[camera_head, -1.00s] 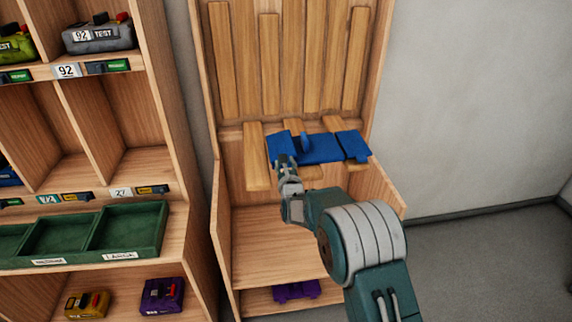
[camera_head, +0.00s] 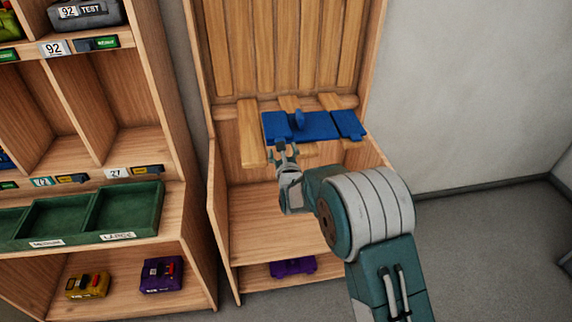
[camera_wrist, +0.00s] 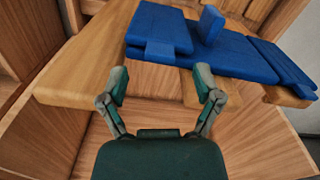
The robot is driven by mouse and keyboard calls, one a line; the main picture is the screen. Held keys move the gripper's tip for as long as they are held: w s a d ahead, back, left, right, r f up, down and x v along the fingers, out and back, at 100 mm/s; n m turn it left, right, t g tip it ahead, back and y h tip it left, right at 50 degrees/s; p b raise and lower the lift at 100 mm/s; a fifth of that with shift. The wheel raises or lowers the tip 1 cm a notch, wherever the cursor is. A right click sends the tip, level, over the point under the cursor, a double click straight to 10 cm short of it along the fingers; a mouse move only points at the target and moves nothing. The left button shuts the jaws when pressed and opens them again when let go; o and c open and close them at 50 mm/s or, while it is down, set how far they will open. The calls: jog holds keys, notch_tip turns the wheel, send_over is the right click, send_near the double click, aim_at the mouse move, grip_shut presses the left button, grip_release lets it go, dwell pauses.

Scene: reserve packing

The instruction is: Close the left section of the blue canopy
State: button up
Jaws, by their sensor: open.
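The blue canopy (camera_head: 318,129) lies across pale wooden slats in the tall wooden unit. Its left section (camera_head: 275,128) appears about level with the middle in the wrist view (camera_wrist: 160,28), with a small tab on its near edge. I cannot tell if it is latched. An upright blue fin (camera_wrist: 210,24) stands beside it. The right section (camera_head: 349,124) shows a seam against the middle and also appears in the wrist view (camera_wrist: 282,68). My gripper (camera_head: 284,148) is open and empty, just in front of the left section. Its fingers (camera_wrist: 160,80) are spread apart, clear of the canopy.
A wooden slat (camera_wrist: 85,65) juts out left of the canopy, close to my gripper. A shelf with a green divided tray (camera_head: 125,210) stands at the left. A purple item (camera_head: 293,267) sits on the low shelf. Open floor (camera_head: 480,240) lies to the right.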

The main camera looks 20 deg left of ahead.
jog(key=v, duration=0.7)
jog(key=shift+s+d, duration=0.2)
jog(key=shift+d, duration=0.05)
jog(key=s+d+r+n+g+h, duration=0.25)
jog(key=d+r+n, duration=0.4)
jog(key=d, duration=0.55)
jog(key=s+d+r+n+g+h, duration=0.1)
jog(key=d+r+n+h, duration=0.2)
jog(key=d+r+n, duration=0.65)
jog(key=s+d+f+n+g+h, duration=0.1)
jog(key=s+d+n, duration=0.4)
jog(key=s+d, duration=0.5)
jog(key=s+d+f+n+g+h, duration=0.1)
jog(key=s+d+n+g+h, duration=0.2)
jog(key=s+d, duration=0.7)
jog(key=s+n+g, duration=0.2)
jog(key=s, duration=0.3)
jog(key=shift+d, duration=0.15)
